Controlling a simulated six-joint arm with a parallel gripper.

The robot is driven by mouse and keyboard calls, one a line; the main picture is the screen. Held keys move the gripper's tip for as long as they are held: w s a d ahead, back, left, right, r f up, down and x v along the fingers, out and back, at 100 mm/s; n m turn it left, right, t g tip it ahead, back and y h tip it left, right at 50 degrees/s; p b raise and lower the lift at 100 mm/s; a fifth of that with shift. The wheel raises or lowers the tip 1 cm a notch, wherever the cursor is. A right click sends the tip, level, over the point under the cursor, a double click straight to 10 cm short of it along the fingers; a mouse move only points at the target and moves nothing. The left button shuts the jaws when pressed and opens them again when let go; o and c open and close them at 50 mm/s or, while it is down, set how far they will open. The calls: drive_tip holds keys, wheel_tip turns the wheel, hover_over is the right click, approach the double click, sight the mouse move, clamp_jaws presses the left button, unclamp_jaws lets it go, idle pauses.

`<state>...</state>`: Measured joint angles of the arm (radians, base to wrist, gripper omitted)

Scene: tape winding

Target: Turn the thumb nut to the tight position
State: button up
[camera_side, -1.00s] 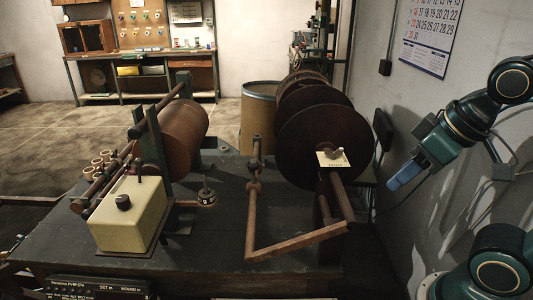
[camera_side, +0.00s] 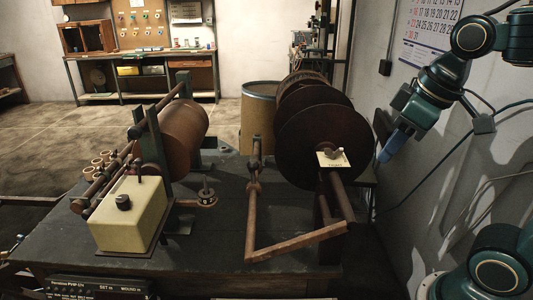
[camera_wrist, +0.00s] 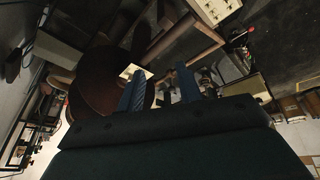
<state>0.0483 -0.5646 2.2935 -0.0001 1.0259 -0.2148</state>
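The thumb nut (camera_side: 335,153) is a small dark winged piece at the hub of the near large dark reel disc (camera_side: 308,128). A small white plate (camera_side: 333,162) with lettering too small to read sits at it. In the wrist view the white plate (camera_wrist: 132,73) shows beside the left finger, and the nut is too small to make out. My gripper (camera_side: 384,157) hangs to the right of the nut, apart from it, fingers angled down and left. In the wrist view its two blue fingers (camera_wrist: 157,76) stand apart with nothing held between them.
A rusty crank-shaped arm (camera_side: 300,242) rises from the bench in front of the reels. A cream box with a black knob (camera_side: 128,215) and a copper-coloured drum (camera_side: 184,133) are at the left. The wall with a calendar (camera_side: 428,35) lies behind my arm at the right.

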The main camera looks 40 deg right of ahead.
drive_tip(key=w+d+r+n+g, duration=0.2)
drive_tip(key=w+d+r+n, duration=0.15)
drive_tip(key=w, duration=0.45)
drive_tip(key=n+g, duration=0.2)
drive_tip(key=n, duration=0.2)
hover_over(334, 153)
drive_tip(key=shift+w+d+r+m, duration=0.1)
drive_tip(key=shift+r+m, duration=0.15)
drive_tip(key=shift+r, duration=0.2)
drive_tip(key=shift+f, duration=0.1)
wheel_tip(334, 153, down, 14)
drive_tip(key=shift+r, duration=0.2)
clamp_jaws()
